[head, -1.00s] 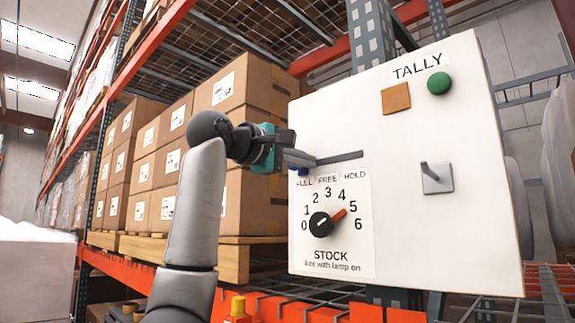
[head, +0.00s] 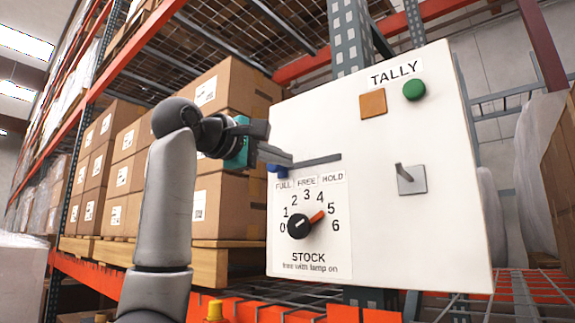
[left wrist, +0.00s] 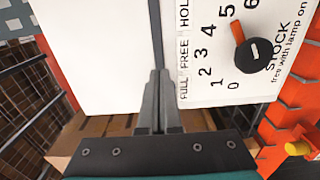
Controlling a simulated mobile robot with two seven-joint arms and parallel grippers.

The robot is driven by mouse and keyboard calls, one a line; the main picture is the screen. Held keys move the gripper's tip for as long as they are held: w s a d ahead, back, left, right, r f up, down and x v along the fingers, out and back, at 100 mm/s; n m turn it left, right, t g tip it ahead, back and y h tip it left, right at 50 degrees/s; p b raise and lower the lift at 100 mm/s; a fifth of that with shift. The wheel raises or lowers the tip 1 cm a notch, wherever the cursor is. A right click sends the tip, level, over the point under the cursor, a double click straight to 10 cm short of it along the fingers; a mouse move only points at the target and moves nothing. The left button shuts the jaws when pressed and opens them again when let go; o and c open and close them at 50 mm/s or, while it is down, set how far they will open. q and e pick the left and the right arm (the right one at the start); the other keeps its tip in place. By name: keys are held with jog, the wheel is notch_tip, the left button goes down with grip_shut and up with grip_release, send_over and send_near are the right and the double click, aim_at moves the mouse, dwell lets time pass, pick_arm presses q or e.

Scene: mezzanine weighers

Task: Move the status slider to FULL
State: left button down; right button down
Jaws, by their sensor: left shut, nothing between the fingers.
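The status slider's slot is a dark grey horizontal strip (head: 322,159) on the white panel, above the labels FULL, FREE and HOLD (head: 308,180). A blue piece, seemingly the slider knob (head: 277,169), sits at the strip's left end, above FULL and partly behind my fingers. My left gripper (head: 289,160) is shut and empty, its tips over the strip's left part. In the left wrist view the shut fingers (left wrist: 158,76) line up with the strip (left wrist: 156,35); the blue piece is hidden there. I cannot tell whether the fingers touch it. My right gripper is out of view.
The panel (head: 440,240) also carries a STOCK dial (head: 299,224) with a red pointer near 5, a green button (head: 414,90), an orange square (head: 372,103) and a toggle lever (head: 411,179). Stacked cartons (head: 225,205) stand behind my left arm.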

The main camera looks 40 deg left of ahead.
pick_arm(q)
jog(key=s+b, duration=0.2)
jog(key=s, duration=0.5)
jog(key=shift+s+a, duration=0.15)
jog(key=shift+a, duration=0.15)
dwell(0.3)
